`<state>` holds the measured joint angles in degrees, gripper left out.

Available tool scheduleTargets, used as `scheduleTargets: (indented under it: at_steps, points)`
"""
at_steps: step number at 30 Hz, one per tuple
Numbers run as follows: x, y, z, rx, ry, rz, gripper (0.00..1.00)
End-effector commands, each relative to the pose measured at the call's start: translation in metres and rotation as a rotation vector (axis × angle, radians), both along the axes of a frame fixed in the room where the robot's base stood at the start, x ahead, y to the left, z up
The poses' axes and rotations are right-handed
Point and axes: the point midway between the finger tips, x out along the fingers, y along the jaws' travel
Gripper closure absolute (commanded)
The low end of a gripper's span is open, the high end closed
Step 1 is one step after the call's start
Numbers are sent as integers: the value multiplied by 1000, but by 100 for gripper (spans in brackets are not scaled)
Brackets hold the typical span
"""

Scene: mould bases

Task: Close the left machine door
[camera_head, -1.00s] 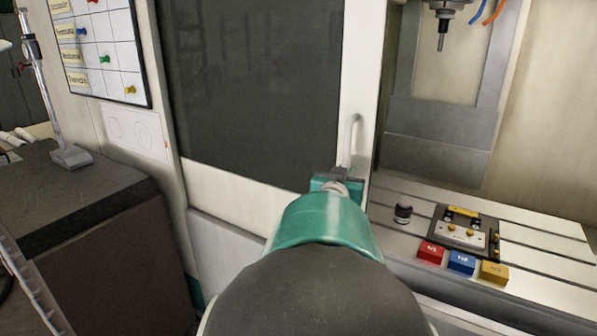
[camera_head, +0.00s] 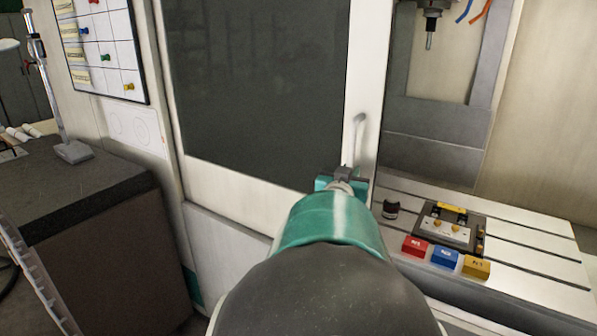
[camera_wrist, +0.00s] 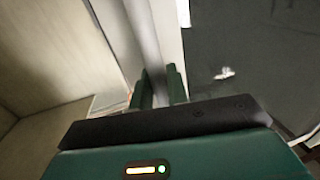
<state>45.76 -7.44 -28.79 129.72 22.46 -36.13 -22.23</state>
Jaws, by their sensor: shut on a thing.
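The left machine door (camera_head: 255,85) has a pale frame and a large dark window. It stands part way across, with the machine's interior open to its right. Its pale vertical bar handle (camera_head: 357,138) is on the frame near the door's right edge. My gripper (camera_head: 346,174) is at the lower part of this handle, shut on it. In the wrist view the handle (camera_wrist: 145,40) runs down between the two green fingers (camera_wrist: 158,86). My own arm hides the bottom of the door in the head view.
Inside the opening are a spindle with a tool (camera_head: 430,25) and a slotted bed (camera_head: 540,240). A dark cabinet (camera_head: 85,210) stands at left.

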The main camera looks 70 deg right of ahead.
Motion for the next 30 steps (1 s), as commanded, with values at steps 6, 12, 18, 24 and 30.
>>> scheduleTargets:
  at_steps: [6, 12, 18, 24, 30]
  points:
    - [-6, -1, 0, -2, -3, -14, 100]
    - [-7, 0, 0, -2, -4, -14, 65]
    - [-6, 0, 0, -1, -3, -10, 65]
    - [-6, 0, 0, -1, -2, -8, 65]
    - [-5, 0, 0, 0, -2, -7, 65]
